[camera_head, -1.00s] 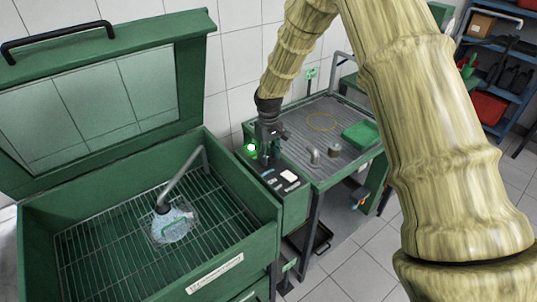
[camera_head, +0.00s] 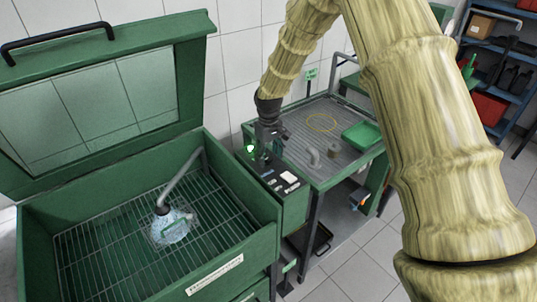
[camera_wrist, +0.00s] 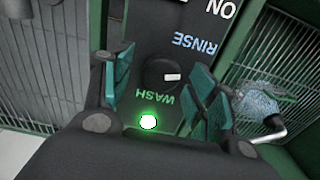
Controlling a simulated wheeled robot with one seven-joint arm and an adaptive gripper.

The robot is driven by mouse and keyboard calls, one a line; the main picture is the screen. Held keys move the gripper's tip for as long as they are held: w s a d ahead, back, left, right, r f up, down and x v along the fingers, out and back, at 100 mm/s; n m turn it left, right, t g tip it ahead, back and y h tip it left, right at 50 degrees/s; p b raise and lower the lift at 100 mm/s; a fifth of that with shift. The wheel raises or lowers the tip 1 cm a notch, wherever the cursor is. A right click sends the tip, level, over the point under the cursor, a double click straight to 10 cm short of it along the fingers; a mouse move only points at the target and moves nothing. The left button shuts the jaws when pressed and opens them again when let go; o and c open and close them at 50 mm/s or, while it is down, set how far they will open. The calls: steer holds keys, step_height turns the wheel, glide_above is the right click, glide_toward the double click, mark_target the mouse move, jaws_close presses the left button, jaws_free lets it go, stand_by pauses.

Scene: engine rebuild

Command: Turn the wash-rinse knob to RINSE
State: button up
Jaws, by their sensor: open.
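The wash-rinse knob (camera_wrist: 158,72) is a round black knob with a white mark on its right side. The RINSE label (camera_wrist: 195,45) is above and right of it in the wrist view, and the WASH label (camera_wrist: 157,98) is below it. My gripper (camera_wrist: 160,84) is open, one finger pad to the left and one to the right of the knob in the picture. I cannot tell whether either pad touches it. In the head view my gripper (camera_head: 262,155) is over the control panel (camera_head: 280,178), hiding the knob. A green light (camera_wrist: 148,121) glows below WASH.
The green washer basin (camera_head: 110,215) with its lid raised is at left, water flowing from its spout (camera_head: 185,178) onto a part. Behind the panel, a drain table (camera_head: 300,130) holds a green tray (camera_head: 361,134) and small metal parts. Blue shelves (camera_head: 500,60) stand far right.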

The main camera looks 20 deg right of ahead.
mark_target(269, 157)
step_height(269, 157, up, 12)
stand_by(0.7)
